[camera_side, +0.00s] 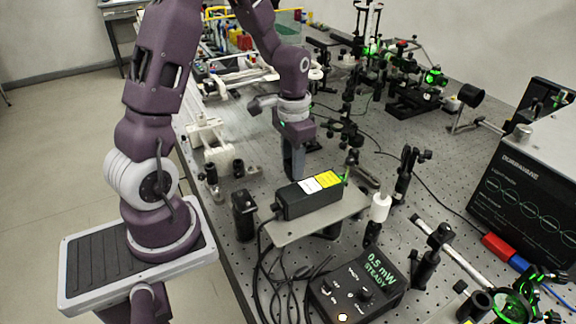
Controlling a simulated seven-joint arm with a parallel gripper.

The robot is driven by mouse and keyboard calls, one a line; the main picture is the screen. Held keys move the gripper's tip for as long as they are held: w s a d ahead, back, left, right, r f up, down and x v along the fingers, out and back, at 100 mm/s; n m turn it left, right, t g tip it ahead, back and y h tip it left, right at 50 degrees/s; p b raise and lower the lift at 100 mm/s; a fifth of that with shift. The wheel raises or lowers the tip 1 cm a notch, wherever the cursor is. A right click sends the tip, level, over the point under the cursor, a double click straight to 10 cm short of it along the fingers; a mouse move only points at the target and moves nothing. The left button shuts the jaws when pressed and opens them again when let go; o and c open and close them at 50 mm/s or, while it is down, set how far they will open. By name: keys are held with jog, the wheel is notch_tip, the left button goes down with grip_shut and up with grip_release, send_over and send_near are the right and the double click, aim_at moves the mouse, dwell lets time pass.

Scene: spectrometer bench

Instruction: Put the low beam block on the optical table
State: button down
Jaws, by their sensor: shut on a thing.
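My gripper (293,165) points down over the middle of the optical table (390,140), just behind the black laser box. It is shut on a small dark piece, which seems to be the low beam block. The fingers and the piece are both dark grey, so I cannot tell their edges apart. The laser box hides what is below, so I cannot tell whether the piece touches the table.
The black laser box (308,200) with a yellow label sits on a grey plate (290,233) close in front. A power meter (358,288) stands nearer. Green-lit optics (420,90) crowd the back right. White and black mounts (212,140) stand to the left.

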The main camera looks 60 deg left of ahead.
jog(key=shift+f, duration=1.15)
jog(key=c, duration=1)
grip_release()
jog(key=shift+f, duration=0.1)
jog(key=shift+o, duration=0.2)
notch_tip(320, 180, up, 11)
jog(key=shift+r, duration=0.15)
jog(key=s+d+r+t, duration=0.2)
jog(key=s+d+r, duration=0.3)
jog(key=s+d, duration=0.1)
jog(key=s+d+r+t, duration=0.3)
jog(key=s+d, duration=0.3)
jog(key=s, duration=0.3)
jog(key=shift+s+d+r+t, duration=0.3)
jog(key=shift+d+r, duration=0.05)
jog(key=shift+r, duration=0.55)
